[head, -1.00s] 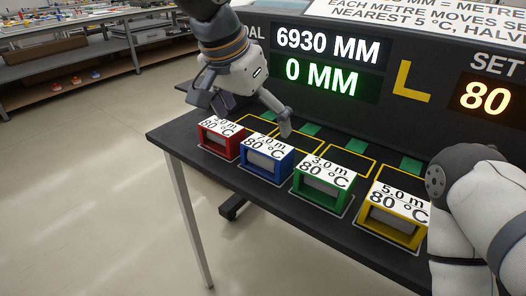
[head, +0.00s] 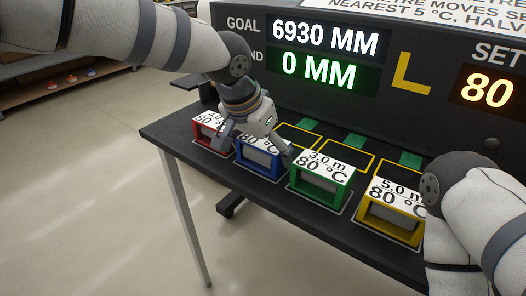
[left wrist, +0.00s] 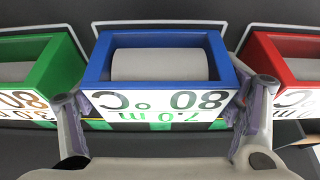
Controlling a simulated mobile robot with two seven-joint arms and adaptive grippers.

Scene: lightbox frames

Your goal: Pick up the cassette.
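Several box-shaped cassettes stand in a row on the dark bench: red (head: 208,132), blue (head: 258,158), green (head: 319,178) and yellow (head: 391,214). Their labels show lengths and 80 °C. My left gripper (head: 254,148) is open over the blue one, a finger at each side, hiding part of its label. In the left wrist view the blue cassette (left wrist: 160,42), labelled 7.0 m, lies between the two spread fingers (left wrist: 163,95). Neither finger is clearly touching it. My right arm shows at the right edge; its gripper is out of view.
Yellow-outlined empty slots (head: 347,152) lie behind the cassettes. A display panel (head: 325,45) stands behind, reading 6930 MM, 0 MM and 80. The red (left wrist: 296,70) and green (left wrist: 50,75) cassettes flank the fingers closely. The bench's front edge is near the row.

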